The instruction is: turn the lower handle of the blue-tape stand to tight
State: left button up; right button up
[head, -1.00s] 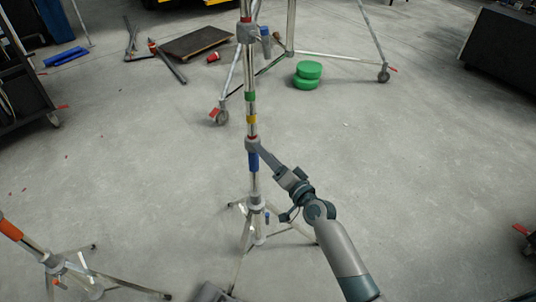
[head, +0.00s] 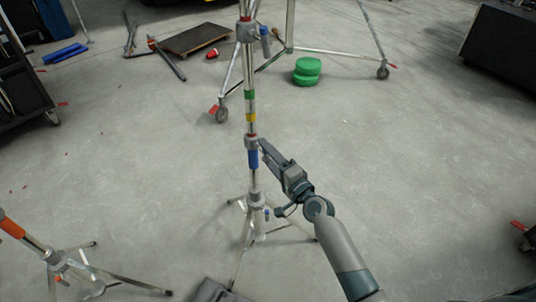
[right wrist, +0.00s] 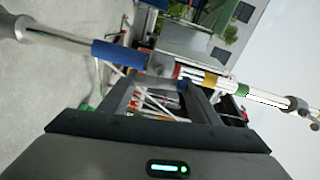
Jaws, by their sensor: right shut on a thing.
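The blue-tape stand (head: 252,181) is upright near the middle of the head view. Its blue tape (head: 253,159) sits just below a grey lower collar (head: 251,142). The blue tape (right wrist: 119,53) and the collar (right wrist: 160,65) also show in the right wrist view. My right gripper (head: 264,146) reaches the collar from the lower right and is shut on the lower handle there. The handle itself is mostly hidden by the fingers, so its angle cannot be read. My left gripper is not in view.
An upper collar with a handle (head: 264,36) is higher on the same stand. An orange-tape stand (head: 22,236) stands at lower left. A larger wheeled stand (head: 290,22), green discs (head: 307,71) and a flat board (head: 195,39) lie behind.

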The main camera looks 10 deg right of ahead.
jog(key=o, duration=1)
jog(key=shift+o, duration=0.2)
jog(key=shift+s, duration=0.1)
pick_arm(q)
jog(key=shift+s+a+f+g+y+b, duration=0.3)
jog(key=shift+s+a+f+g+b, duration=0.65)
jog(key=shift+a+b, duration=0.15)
pick_arm(e)
jog(key=v, duration=1.7)
jog(key=shift+s+d, duration=0.1)
